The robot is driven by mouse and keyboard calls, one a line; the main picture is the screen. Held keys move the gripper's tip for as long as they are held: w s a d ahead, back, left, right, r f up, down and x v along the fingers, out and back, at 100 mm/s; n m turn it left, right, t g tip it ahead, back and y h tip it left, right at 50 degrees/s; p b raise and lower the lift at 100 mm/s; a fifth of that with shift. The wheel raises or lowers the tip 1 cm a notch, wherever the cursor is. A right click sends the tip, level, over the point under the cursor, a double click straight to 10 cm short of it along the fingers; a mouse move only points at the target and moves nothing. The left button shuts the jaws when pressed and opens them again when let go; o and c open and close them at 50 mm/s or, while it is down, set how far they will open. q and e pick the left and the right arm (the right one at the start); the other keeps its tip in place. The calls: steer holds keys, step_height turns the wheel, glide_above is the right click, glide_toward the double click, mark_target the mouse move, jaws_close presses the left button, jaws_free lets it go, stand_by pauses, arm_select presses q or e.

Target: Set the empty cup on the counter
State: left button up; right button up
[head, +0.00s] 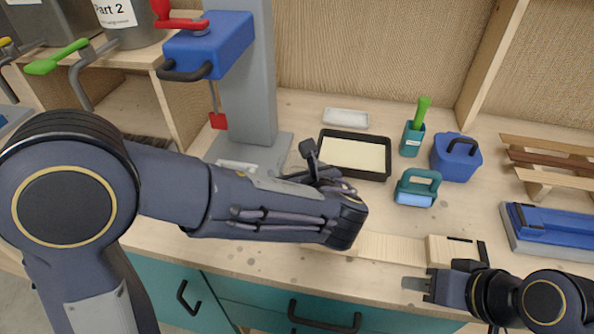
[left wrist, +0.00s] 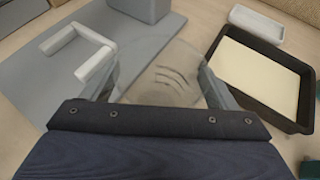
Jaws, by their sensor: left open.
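A clear, see-through cup (left wrist: 165,78) with dark curved marks on its side shows in the left wrist view. It looks empty. It is between the two fingers of my left gripper (left wrist: 163,92), which is open around it. I cannot tell whether its base touches the counter (head: 284,262).
A grey stand (head: 250,70) with a blue head rises behind my left arm. Beside it are a black tray (head: 326,168) with cream filling, a white dish (head: 346,117), a green-handled tool (head: 413,137), a blue caddy (head: 455,160) and a teal-handled roller (head: 416,190). Wooden strips lie at the front.

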arm_select(q)
steer(key=v, duration=1.2)
steer(key=shift+r, duration=0.15)
steer(key=s+a+f+n+g, duration=0.1)
steer(key=a+n+g, duration=0.1)
steer(key=a+n, duration=0.2)
steer(key=a+f+n+g, duration=0.2)
steer(key=a+n, duration=0.2)
steer(key=a, duration=0.4)
steer(key=s+a+f+n+g, duration=0.1)
steer(key=a+n+g, duration=0.2)
steer(key=a, duration=0.3)
steer(key=shift+s+f+n, duration=0.3)
steer(key=shift+f+n, duration=0.05)
steer(key=shift+n, duration=0.15)
steer(key=s+a+f+n+h, duration=0.1)
steer(key=s+n+h, duration=0.3)
steer(key=n, duration=0.7)
steer(key=s+a+f+n+h, duration=0.1)
steer(key=s+a+n+h, duration=0.3)
steer(key=n, duration=0.7)
steer(key=shift+s+a+f, duration=0.2)
steer(key=shift+s+f, duration=0.1)
steer(key=shift+s, duration=0.7)
steer(key=shift+p, duration=0.3)
